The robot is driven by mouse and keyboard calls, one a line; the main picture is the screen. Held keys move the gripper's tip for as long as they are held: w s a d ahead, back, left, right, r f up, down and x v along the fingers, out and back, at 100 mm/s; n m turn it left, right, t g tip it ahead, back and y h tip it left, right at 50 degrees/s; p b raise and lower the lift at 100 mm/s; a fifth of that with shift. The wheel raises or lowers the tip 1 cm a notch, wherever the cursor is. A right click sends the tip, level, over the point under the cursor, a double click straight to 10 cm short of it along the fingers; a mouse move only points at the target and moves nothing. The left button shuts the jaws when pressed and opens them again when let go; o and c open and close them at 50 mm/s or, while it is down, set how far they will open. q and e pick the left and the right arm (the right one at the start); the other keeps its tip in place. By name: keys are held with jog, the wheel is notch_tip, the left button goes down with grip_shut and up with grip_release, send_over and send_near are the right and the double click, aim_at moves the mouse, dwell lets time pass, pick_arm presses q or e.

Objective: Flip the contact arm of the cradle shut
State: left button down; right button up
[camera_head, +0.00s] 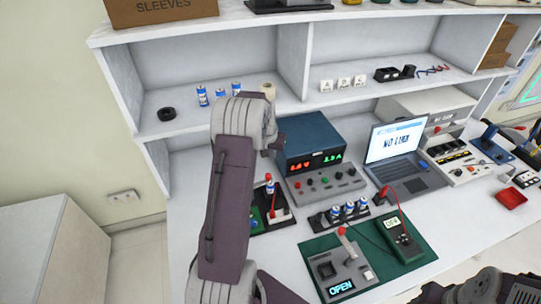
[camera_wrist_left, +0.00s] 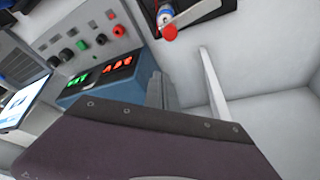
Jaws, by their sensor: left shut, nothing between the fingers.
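The cradle (camera_head: 345,272) is a grey unit on a green mat at the front of the bench, and its small display reads OPEN. Its contact arm (camera_head: 347,244) stands raised, tilted, with a red knob at its top. My left gripper (camera_head: 276,143) is shut and empty, in front of the blue power supply and well above and left of the cradle. The left wrist view shows its grey fingers (camera_wrist_left: 160,92) partly behind my dark wrist; the cradle is not seen there. My right gripper is not in view; only dark parts show at the bottom right.
The blue power supply (camera_head: 308,140) stands behind the cradle. A rack of blue cells (camera_head: 345,212) and a green meter (camera_head: 400,238) sit close by the cradle. Another small stand (camera_head: 280,214) is partly hidden by my left arm. A laptop (camera_head: 395,145) stands to the right.

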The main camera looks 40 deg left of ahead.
pick_arm(q)
notch_tip(320, 180, down, 6)
jog(key=s+p, duration=0.1)
jog(key=shift+s+d+f, duration=0.2)
jog(key=shift+s, duration=0.15)
